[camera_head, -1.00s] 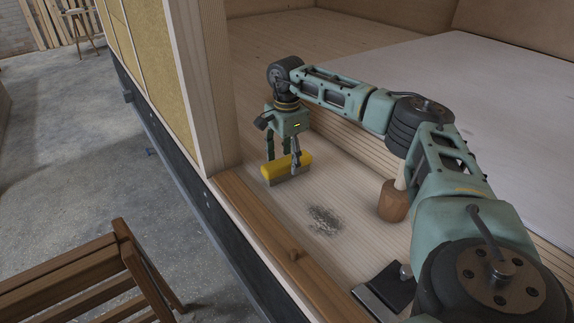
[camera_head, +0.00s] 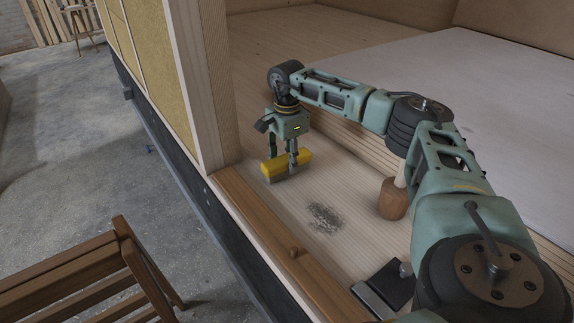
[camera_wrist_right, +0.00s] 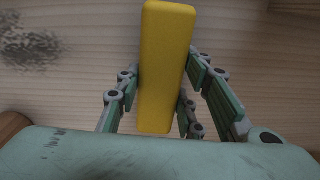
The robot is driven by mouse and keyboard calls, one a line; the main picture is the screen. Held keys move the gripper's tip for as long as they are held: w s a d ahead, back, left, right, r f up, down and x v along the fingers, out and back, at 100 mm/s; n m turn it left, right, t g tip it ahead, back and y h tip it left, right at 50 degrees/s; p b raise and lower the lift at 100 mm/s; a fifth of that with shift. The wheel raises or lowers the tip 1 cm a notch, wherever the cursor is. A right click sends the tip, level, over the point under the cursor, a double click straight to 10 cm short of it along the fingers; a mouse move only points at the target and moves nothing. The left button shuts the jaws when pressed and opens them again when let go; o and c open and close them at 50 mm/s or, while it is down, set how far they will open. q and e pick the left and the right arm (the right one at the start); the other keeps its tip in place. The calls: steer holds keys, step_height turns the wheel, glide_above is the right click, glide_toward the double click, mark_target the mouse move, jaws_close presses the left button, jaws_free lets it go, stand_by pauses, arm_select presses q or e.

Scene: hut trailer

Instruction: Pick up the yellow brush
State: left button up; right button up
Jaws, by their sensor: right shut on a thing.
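The yellow brush (camera_head: 287,164) is a yellow block with a greyish underside, on or just above the wooden floor beside the door post. My right gripper (camera_head: 281,160) points down over it, with its fingers shut on the brush's two long sides. In the right wrist view the yellow top of the brush (camera_wrist_right: 165,65) stands between the fingers (camera_wrist_right: 163,88), which press against it from both sides. I cannot tell whether its bristles touch the floor. My left gripper is not in view.
A dark dirt patch (camera_head: 323,217) lies on the floor. A wooden mallet (camera_head: 393,200) and a dark flat tool (camera_head: 386,288) are to its right. A wooden sill (camera_head: 265,240) edges the floor, and a wooden chair (camera_head: 90,275) stands outside.

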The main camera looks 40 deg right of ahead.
mark_target(287, 157)
steer(key=shift+r, duration=0.1)
steer(key=shift+r, duration=0.5)
step_height(287, 157, up, 3)
steer(key=shift+w+r+b, duration=0.1)
steer(key=shift+b, duration=0.55)
steer(key=s+a+r+b, duration=0.2)
steer(key=s+a+r, duration=0.4)
steer(key=a, duration=0.3)
steer(key=shift+s+a+r, duration=0.3)
steer(key=shift+a+r, duration=0.05)
steer(key=shift+a, duration=0.05)
steer(key=o, duration=0.7)
steer(key=c, duration=0.5)
steer(key=shift+o, duration=0.2)
